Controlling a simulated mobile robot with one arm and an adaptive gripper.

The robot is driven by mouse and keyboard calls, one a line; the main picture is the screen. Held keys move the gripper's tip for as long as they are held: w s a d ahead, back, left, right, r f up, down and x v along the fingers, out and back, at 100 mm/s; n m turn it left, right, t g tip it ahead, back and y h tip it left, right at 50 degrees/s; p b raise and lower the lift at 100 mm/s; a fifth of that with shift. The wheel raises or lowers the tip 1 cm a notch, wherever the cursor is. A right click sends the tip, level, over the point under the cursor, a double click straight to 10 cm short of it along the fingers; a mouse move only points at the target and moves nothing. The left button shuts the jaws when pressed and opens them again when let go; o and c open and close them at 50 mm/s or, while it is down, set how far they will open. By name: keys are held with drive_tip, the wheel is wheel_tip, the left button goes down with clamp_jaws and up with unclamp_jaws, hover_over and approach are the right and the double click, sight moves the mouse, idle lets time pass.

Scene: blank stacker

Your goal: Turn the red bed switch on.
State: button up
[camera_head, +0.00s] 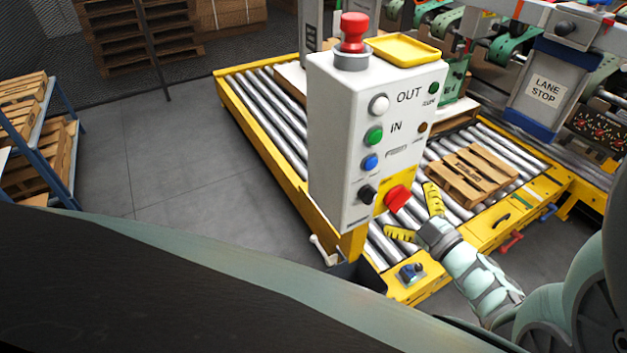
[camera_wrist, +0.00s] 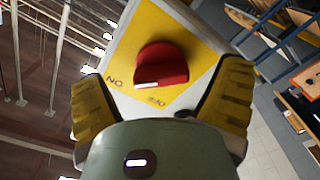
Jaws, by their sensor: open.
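The red bed switch (camera_head: 397,197) is a red knob on a yellow patch at the lower right of the white control box's (camera_head: 345,130) front. In the wrist view the red knob (camera_wrist: 161,66) stands out from the panel, with a pale mark at its lower edge. Lettering reading "NO" in this view is left of it, and smaller unclear lettering is below. My gripper (camera_head: 417,215) has yellow fingers spread open in front of the switch. In the wrist view my gripper (camera_wrist: 162,90) has a finger on each side of the knob, both apart from it.
The box also carries white, green, blue and black controls (camera_head: 374,135), a red mushroom button (camera_head: 354,32) on top and a yellow tray (camera_head: 403,50). A roller conveyor (camera_head: 265,110) with a wooden pallet (camera_head: 472,175) lies behind. Grey floor (camera_head: 180,155) is clear at left.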

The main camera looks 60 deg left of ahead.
drive_tip(key=d, duration=1)
drive_tip(key=shift+s+d, duration=0.2)
drive_tip(key=shift+s, duration=0.2)
